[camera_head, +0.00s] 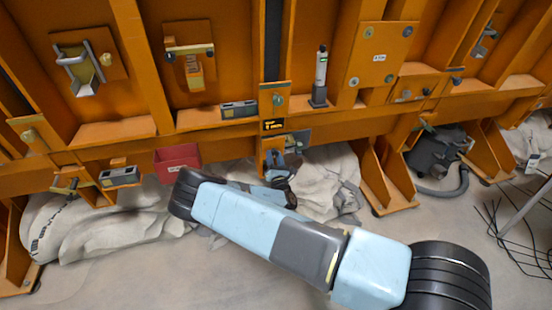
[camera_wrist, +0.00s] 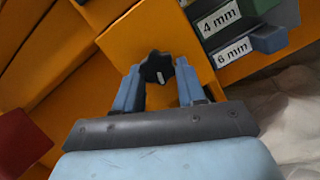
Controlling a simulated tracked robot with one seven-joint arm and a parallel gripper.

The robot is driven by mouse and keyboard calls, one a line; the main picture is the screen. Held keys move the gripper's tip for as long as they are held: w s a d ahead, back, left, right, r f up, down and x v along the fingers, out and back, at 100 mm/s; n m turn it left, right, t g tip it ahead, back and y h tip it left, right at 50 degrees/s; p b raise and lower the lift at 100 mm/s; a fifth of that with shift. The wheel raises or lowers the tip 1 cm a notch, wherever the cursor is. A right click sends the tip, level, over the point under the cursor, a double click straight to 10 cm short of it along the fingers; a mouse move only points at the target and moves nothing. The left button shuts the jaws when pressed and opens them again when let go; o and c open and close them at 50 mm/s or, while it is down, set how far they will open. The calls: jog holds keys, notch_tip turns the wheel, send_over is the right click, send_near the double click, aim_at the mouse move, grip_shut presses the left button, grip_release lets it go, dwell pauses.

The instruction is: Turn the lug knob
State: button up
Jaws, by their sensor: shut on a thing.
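The lug knob (camera_wrist: 156,68) is a black, star-shaped knob with a light mark on its face, in front of an orange panel in the wrist view. My gripper (camera_wrist: 158,78) has its two blue fingers on either side of the knob and is shut on it. In the head view my gripper (camera_head: 281,170) is low on the orange frame, below a small black and yellow label (camera_head: 274,125). The knob cannot be made out there. The mark points up and slightly right in the wrist view.
Blocks labelled 4 mm (camera_wrist: 220,20) and 6 mm (camera_wrist: 234,52) sit just right of the knob. A red bin (camera_head: 177,159) is to the left. White sacks (camera_head: 110,222) lie beneath the frame. A dark machine with a hose (camera_head: 437,152) and loose wires (camera_head: 508,222) are at right.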

jog(key=shift+d+f, duration=0.15)
jog(key=shift+f, duration=0.05)
jog(key=o, duration=0.8)
jog(key=shift+o, duration=0.7)
jog(key=shift+r, duration=0.1)
jog(key=v, duration=1.4)
